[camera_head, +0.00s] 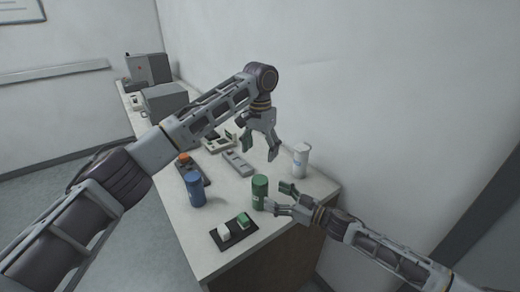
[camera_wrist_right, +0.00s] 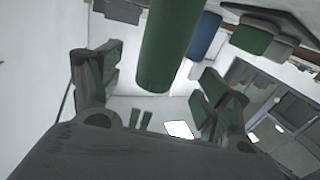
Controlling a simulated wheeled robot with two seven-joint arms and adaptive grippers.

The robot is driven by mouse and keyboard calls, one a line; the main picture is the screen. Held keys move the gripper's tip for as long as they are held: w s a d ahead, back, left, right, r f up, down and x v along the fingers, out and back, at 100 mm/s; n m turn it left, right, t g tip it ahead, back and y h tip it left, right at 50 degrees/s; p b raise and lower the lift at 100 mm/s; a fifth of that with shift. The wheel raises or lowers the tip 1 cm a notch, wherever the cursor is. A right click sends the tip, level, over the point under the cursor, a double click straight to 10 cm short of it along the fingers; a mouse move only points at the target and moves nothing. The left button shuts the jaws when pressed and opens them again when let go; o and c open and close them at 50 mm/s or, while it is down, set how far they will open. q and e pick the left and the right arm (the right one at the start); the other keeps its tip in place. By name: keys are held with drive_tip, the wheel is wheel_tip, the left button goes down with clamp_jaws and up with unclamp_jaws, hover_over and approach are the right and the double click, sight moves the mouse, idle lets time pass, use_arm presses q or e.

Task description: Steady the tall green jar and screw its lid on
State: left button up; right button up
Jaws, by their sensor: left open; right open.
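The tall green jar (camera_head: 259,192) stands upright near the front of the bench. It is too small to tell whether its top is open or covered. A small green piece (camera_head: 243,219) that may be the lid lies on a dark tray (camera_head: 233,240). My right gripper (camera_head: 275,199) is open just right of the jar. In the right wrist view the jar (camera_wrist_right: 168,45) shows between and beyond the open fingers (camera_wrist_right: 160,88); no grip on it shows. My left gripper (camera_head: 261,151) is open and empty, above and behind the jar, pointing down.
A white piece (camera_head: 224,231) shares the dark tray. A blue jar (camera_head: 195,188) stands left of the green jar, a white jar (camera_head: 300,160) behind right by the wall. An orange-topped item (camera_head: 184,158) and grey parts (camera_head: 237,163) lie farther back. Grey machines (camera_head: 165,102) stand at the far end.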

drive_tip(key=shift+v, duration=2.45)
drive_tip(key=shift+d, duration=0.1)
